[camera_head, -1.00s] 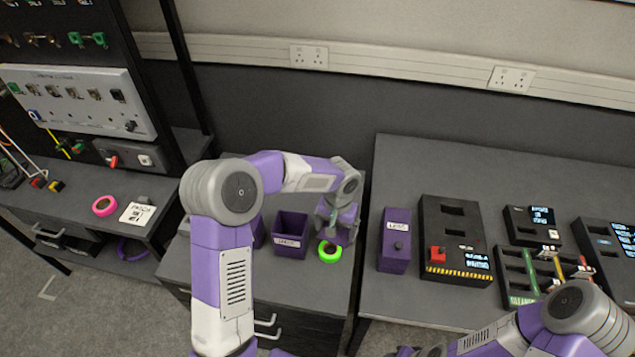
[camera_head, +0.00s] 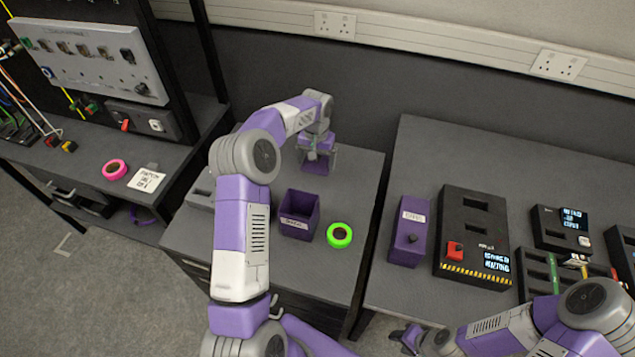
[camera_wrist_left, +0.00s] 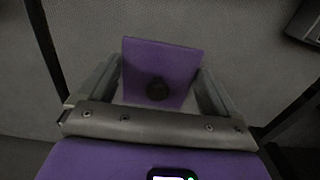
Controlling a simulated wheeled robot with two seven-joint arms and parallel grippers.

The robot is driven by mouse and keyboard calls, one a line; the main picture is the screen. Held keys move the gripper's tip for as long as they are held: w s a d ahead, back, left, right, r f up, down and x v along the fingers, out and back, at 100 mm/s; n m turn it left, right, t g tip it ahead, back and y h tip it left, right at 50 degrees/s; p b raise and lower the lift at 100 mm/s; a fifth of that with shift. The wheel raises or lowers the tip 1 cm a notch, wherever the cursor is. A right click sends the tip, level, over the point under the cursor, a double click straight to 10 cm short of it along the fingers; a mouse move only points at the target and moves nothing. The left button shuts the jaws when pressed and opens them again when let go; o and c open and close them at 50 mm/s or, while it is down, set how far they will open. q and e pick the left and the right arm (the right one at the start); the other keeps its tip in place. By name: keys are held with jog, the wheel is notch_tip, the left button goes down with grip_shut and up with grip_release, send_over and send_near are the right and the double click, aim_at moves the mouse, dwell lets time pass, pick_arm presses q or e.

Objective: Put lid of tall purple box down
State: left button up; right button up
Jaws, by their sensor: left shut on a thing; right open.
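My left gripper (camera_head: 317,160) is over the back part of the left table (camera_head: 352,180). It is shut on a flat purple lid (camera_wrist_left: 165,62) with a dark round knob, which shows between the fingers in the left wrist view. The lid (camera_head: 318,168) also shows below the gripper in the head view; I cannot tell whether it touches the table. An open purple box (camera_head: 298,228) with a label stands in front of the gripper on the same table. My right gripper (camera_head: 411,338) is open and empty at the bottom of the head view, partly cut off.
A green tape ring (camera_head: 340,235) lies right of the open box. My left arm hides part of the left table.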

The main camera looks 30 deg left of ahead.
aim_at(317, 185)
pick_arm(q)
notch_tip(317, 185, down, 10)
jog(key=shift+r+b, duration=0.2)
jog(key=shift+b, duration=0.45)
jog(key=shift+r, duration=0.1)
jog(key=o, duration=0.6)
jog(key=shift+f, duration=0.2)
jog(key=shift+o, duration=0.5)
jog(key=shift+r, duration=0.2)
notch_tip(317, 185, up, 12)
jog(key=shift+p, duration=0.85)
